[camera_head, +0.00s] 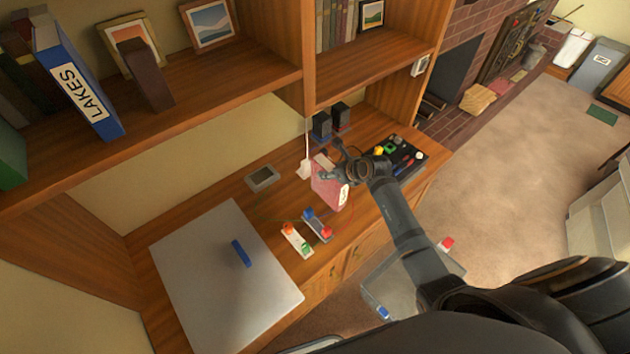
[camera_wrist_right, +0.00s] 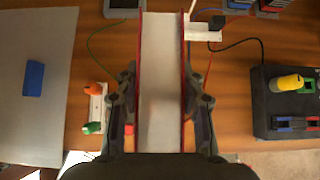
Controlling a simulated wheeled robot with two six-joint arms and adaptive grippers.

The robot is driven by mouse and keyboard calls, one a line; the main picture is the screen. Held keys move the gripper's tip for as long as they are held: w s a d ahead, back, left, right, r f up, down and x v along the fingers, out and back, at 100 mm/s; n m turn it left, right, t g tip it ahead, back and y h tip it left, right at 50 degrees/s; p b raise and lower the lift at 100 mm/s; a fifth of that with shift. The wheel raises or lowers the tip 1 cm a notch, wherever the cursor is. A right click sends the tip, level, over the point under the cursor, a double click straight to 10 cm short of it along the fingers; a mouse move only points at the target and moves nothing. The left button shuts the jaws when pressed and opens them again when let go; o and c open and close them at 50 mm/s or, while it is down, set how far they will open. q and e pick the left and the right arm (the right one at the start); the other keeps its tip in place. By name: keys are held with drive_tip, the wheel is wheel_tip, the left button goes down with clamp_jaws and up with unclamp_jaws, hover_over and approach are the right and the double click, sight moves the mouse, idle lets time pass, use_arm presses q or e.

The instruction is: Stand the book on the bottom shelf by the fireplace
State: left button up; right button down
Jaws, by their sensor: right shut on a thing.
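My right gripper (camera_head: 340,172) is shut on a red book (camera_head: 328,188) and holds it over the wooden counter. In the right wrist view the gripper (camera_wrist_right: 160,95) has one finger on each red cover of the book (camera_wrist_right: 160,60), its pale page edges facing the camera. I cannot tell whether the book touches the counter. The shelf beside the fireplace (camera_head: 378,49) holds a row of dark books (camera_head: 336,25) and a framed picture (camera_head: 371,15). The brick fireplace (camera_head: 475,48) stands to its right. My left gripper is not in view.
On the counter (camera_head: 215,177) are a grey board with a blue block (camera_head: 241,253), two small strips with coloured pieces (camera_head: 297,240), a grey box (camera_head: 263,178), dark speakers (camera_head: 321,126) and a black tray (camera_head: 405,158) with coloured items. Cables lie near the book.

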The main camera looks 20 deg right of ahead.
drive_tip(key=b+x, duration=0.1)
drive_tip(key=x, duration=0.1)
drive_tip(key=b+x, duration=0.2)
drive_tip(key=x, duration=0.1)
drive_tip(key=b+x, duration=0.2)
drive_tip(key=x, duration=0.1)
drive_tip(key=shift+w+d+f, duration=0.15)
drive_tip(key=shift+w+d, duration=0.05)
drive_tip(key=shift+d, duration=0.1)
drive_tip(key=shift+w+f+b, duration=0.1)
drive_tip(key=shift+b, duration=0.35)
drive_tip(key=shift+d, duration=0.1)
drive_tip(key=shift+r, duration=0.2)
drive_tip(key=shift+w+f+b, duration=0.45)
drive_tip(key=shift+f+b, duration=0.25)
drive_tip(key=shift+f, duration=0.2)
wheel_tip(320, 180, down, 2)
drive_tip(key=shift+f+p, duration=0.1)
drive_tip(key=shift+p, duration=0.45)
drive_tip(key=shift+f, duration=0.15)
